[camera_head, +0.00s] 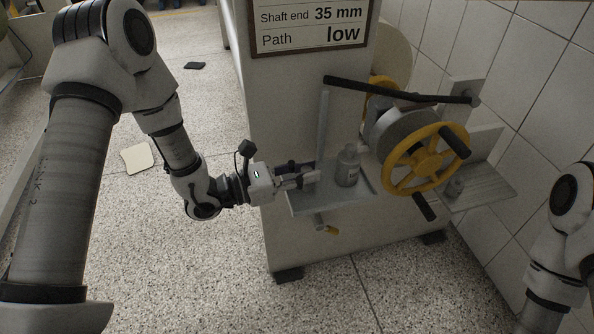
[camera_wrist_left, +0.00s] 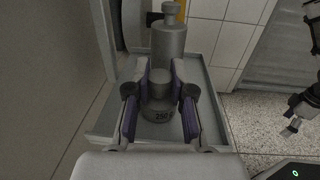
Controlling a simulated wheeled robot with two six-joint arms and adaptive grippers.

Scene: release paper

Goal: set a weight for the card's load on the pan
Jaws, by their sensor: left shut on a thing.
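The card (camera_head: 310,24) on the machine's column reads "Shaft end 35 mm" and "Path low"; its upper part is cut off. The pan (camera_head: 300,206) is a shallow grey tray, also in the left wrist view (camera_wrist_left: 205,80). My left gripper (camera_head: 312,175) is over the pan's left part, shut on a small grey weight (camera_wrist_left: 158,112) with a knob and a number that I cannot read surely. I cannot tell whether this weight touches the pan. A larger grey weight (camera_head: 348,168) stands upright on the pan just beyond it. Dark end parts of my right arm (camera_wrist_left: 290,102) show at the right.
A yellow handwheel (camera_head: 426,158) with dark handles stands right of the pan. A dark bar (camera_head: 400,90) runs above. The tiled wall is close behind; floor at left is mostly open.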

